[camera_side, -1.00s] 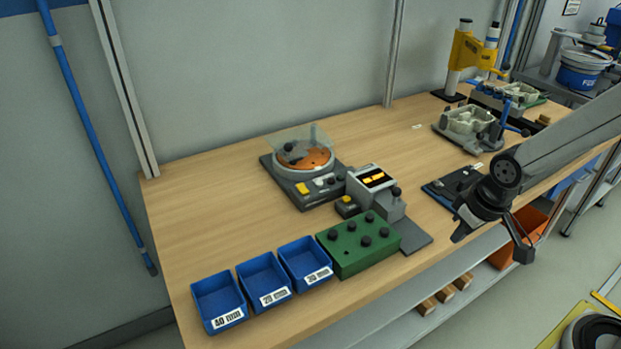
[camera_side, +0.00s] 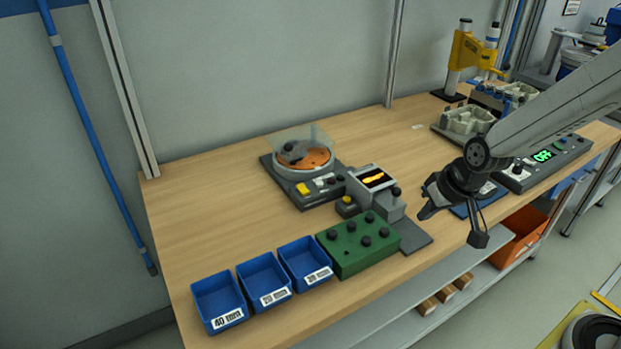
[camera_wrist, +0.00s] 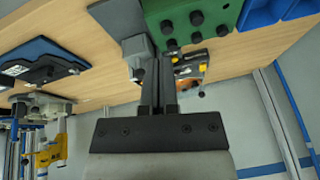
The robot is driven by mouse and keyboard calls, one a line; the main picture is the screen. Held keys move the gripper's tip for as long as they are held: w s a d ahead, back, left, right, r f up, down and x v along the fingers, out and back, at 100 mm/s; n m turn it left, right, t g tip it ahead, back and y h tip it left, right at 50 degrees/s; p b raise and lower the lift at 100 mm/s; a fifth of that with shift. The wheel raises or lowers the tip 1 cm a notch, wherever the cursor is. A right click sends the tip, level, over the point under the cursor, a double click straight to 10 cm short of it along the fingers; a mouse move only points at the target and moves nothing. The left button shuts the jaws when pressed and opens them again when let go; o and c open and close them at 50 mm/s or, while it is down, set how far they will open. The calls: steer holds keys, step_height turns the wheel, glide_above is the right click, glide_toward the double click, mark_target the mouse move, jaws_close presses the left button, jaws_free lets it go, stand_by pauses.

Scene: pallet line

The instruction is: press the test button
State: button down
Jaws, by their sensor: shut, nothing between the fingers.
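No button has a label I can read as test. A small grey box with a yellow button (camera_side: 347,199) stands beside the feeder, in front of a grey unit with an orange-lit window (camera_side: 374,177). A dark panel with a green display (camera_side: 545,155) and small buttons lies at the bench's right end. My gripper (camera_side: 427,212) is above the bench's front edge, right of the grey unit and apart from it. In the wrist view its fingers (camera_wrist: 158,66) are together and empty, overlapping the view of the grey unit.
The round bowl feeder (camera_side: 303,157) is behind the grey unit. A green block with black knobs (camera_side: 357,246) and three blue bins (camera_side: 262,281) line the front left. Fixtures (camera_side: 467,121) stand at the back right.

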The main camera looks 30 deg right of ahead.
steer(key=w+a+r+m+t, duration=0.15)
steer(key=w+m+t, duration=0.3)
steer(key=w, duration=0.85)
steer(key=m+h, duration=0.5)
steer(key=m, duration=0.3)
glide_above(347, 200)
steer(key=shift+a+f+n+g, duration=0.1)
steer(key=shift+f+n+g, duration=0.15)
steer(key=shift+f, duration=1.2)
steer(key=shift+f, duration=4.4)
steer(key=shift+f, duration=0.9)
steer(key=shift+r, duration=0.9)
